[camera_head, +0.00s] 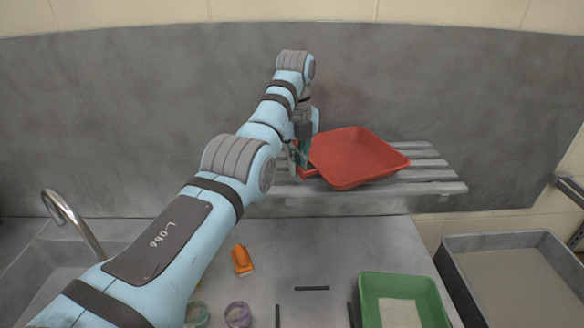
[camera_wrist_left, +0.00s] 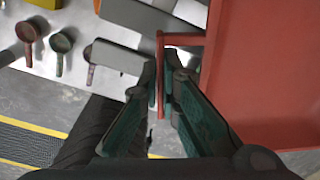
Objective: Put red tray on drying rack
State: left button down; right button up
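The red tray (camera_head: 357,157) is at the slatted drying rack (camera_head: 430,175) on the back wall, over its slats and slightly turned. I cannot tell whether its whole base rests on them. My left gripper (camera_head: 301,160) is at the tray's left side, its fingers partly hidden by the arm. In the left wrist view, the gripper (camera_wrist_left: 161,80) has its two fingers closed on either side of the thin red handle bar, with the red tray (camera_wrist_left: 265,75) to the right. My right gripper is not in view.
Below the rack, the grey worktop holds a green tray (camera_head: 363,287), an orange object (camera_head: 242,260), a purple round tub (camera_head: 238,314) and dark bars (camera_head: 312,288). A sink tap (camera_head: 77,222) stands left. A grey bin (camera_head: 450,270) stands right. The rack's right end is bare.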

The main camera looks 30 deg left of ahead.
pick_arm(q)
jog(key=shift+w+a+f, duration=0.1)
jog(key=shift+a+f, duration=0.1)
jog(key=shift+f, duration=0.4)
jog(key=shift+w+d+f, duration=0.1)
jog(key=shift+w+d, duration=0.05)
jog(key=shift+w, duration=0.2)
jog(key=shift+w+a+f, duration=0.1)
jog(key=shift+a, duration=0.1)
jog(key=c, duration=1.8)
grip_release()
jog(key=shift+s+d, duration=0.1)
jog(key=shift+s, duration=0.2)
jog(key=shift+r, duration=0.2)
